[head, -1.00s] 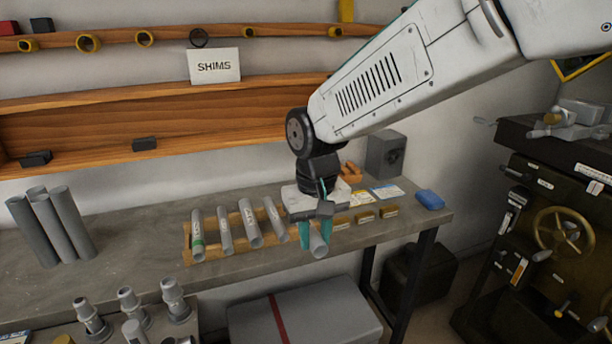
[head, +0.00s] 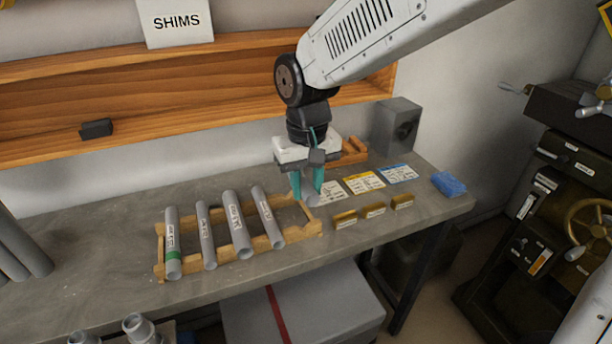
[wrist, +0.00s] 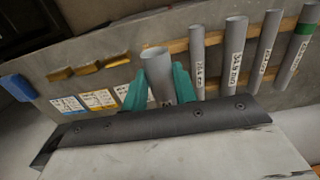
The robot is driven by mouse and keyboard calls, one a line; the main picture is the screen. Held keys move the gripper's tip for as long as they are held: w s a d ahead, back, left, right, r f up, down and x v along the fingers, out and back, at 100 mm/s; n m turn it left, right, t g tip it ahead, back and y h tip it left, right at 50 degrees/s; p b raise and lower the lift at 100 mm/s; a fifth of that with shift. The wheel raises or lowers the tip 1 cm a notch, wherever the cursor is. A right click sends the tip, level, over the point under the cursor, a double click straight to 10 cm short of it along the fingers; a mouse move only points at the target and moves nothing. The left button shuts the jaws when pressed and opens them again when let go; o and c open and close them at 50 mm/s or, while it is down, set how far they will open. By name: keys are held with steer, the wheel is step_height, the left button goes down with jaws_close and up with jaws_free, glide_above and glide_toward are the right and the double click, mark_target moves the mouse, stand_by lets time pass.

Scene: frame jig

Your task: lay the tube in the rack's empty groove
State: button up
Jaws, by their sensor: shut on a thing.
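The wooden rack (head: 160,275) lies on the bench with several grey labelled tubes side by side; the leftmost tube (head: 172,245) has a green band. Bare space shows between the rightmost racked tube (head: 267,217) and the rack's right end. My gripper (head: 307,190) is shut on a grey tube (head: 312,200), by the rack's back right. In the wrist view the teal fingers hold the tube (wrist: 158,72) on both sides, next to the nearest racked tube (wrist: 198,60), apart from it. The fingers hide part of the tube. I cannot tell whether it touches the rack.
Brass blocks (head: 374,210) and label cards (head: 364,182) lie right of the rack, with a blue block (head: 448,184) near the bench end. A grey box (head: 397,125) stands behind. The wooden shelf (head: 200,90) runs above the bench's back.

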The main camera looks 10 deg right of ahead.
steer(key=shift+f, duration=5.05)
steer(key=o, duration=1)
steer(key=shift+r, duration=0.15)
steer(key=shift+r, duration=4.4)
